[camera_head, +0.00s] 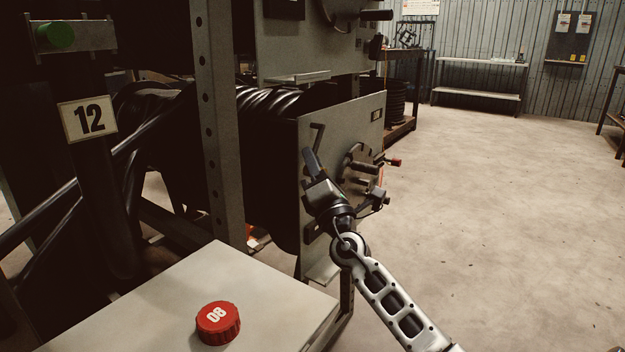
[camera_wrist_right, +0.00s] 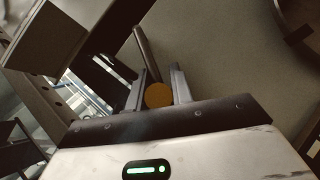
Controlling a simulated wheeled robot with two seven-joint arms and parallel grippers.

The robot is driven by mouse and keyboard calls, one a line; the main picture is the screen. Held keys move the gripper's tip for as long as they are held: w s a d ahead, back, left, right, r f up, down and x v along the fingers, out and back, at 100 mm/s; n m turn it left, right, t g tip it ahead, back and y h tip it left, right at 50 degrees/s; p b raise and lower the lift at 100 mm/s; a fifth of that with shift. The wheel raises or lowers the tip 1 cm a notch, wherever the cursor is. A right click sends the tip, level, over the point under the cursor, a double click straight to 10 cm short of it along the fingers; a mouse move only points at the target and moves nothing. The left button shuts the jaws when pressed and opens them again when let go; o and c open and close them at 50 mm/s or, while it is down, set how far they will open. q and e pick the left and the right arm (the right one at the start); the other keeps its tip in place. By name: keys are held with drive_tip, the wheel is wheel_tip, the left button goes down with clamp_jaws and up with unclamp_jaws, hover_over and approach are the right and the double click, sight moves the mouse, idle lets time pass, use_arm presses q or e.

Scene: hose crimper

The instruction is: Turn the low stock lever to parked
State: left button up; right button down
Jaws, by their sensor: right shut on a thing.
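My right gripper (camera_head: 312,163) is at the left part of the face of the lower grey panel (camera_head: 345,112). In the right wrist view, its fingers (camera_wrist_right: 159,88) are closed around a round orange end (camera_wrist_right: 158,96). A dark rod (camera_wrist_right: 147,55) runs up and away from this end, and I take it to be the low stock lever. In the head view, a thin dark bent bar (camera_head: 316,132) shows just above the fingertips. The gripper hides the lever's grip there, and I cannot read any parked mark. My left gripper is not in view.
A round plate with pegs (camera_head: 358,165) and a red-tipped handle (camera_head: 395,162) sit right of the gripper. A perforated upright (camera_head: 217,130) stands left, near hose coils (camera_head: 272,102). A red cap marked 08 (camera_head: 218,322) is on the cabinet top (camera_head: 140,310). The floor at right is clear.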

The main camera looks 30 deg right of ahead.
drive_tip(key=shift+d+f, duration=0.1)
drive_tip(key=shift+d, duration=0.35)
drive_tip(key=c, duration=1.5)
unclamp_jaws()
drive_tip(key=shift+o, duration=1.1)
drive_tip(key=shift+w+f+m, duration=0.1)
drive_tip(key=shift+m, duration=0.2)
drive_tip(key=shift+a, duration=0.1)
